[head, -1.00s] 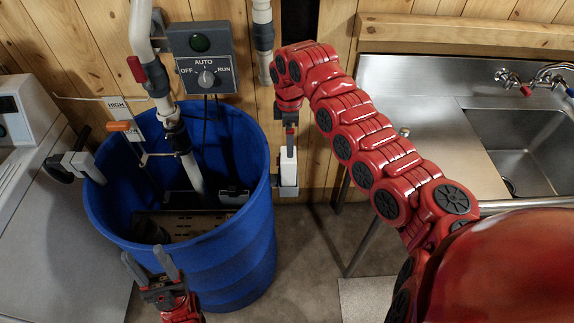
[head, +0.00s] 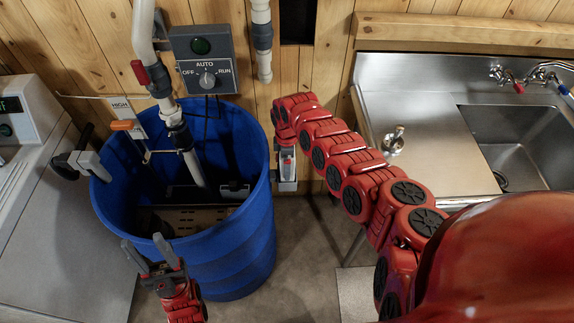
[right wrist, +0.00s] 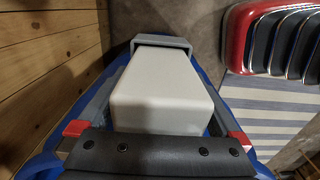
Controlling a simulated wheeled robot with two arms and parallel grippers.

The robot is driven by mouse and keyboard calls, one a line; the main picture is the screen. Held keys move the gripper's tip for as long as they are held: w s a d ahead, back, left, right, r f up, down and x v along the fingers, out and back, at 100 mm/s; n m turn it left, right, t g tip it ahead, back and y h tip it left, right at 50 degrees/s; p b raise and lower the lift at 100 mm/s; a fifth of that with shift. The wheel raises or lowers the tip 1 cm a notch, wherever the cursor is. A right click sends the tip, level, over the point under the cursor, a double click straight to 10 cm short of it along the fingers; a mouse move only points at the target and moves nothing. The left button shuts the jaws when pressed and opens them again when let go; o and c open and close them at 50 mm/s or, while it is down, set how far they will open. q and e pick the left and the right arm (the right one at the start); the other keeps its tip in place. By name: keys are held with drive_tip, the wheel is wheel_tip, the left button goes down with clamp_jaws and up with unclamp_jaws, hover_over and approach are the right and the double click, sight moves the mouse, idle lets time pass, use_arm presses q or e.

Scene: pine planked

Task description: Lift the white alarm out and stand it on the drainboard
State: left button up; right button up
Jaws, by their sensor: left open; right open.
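The white alarm is a plain white box (right wrist: 160,92) in a grey holder (right wrist: 162,42) on the outer side of the blue barrel (head: 236,250). In the head view, my right gripper (head: 286,160) is over the alarm and hides most of it; the holder (head: 287,186) shows just below. In the right wrist view, my right gripper (right wrist: 158,133) is open, with a finger on either side of the alarm. Contact cannot be told. The steel drainboard (head: 422,150) is left of the sink basin. My left gripper (head: 153,255) is open and empty in front of the barrel.
White pipes (head: 145,35), an orange-handled float rod and a control box (head: 202,58) stand over the barrel. A small metal fitting (head: 394,140) stands on the drainboard near its left edge. Taps (head: 535,77) are behind the basin (head: 520,140). Most of the drainboard is clear.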

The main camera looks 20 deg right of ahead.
drive_tip(key=shift+f, duration=0.3)
drive_tip(key=shift+c, duration=0.3)
drive_tip(key=c, duration=1)
drive_tip(key=shift+r, duration=0.15)
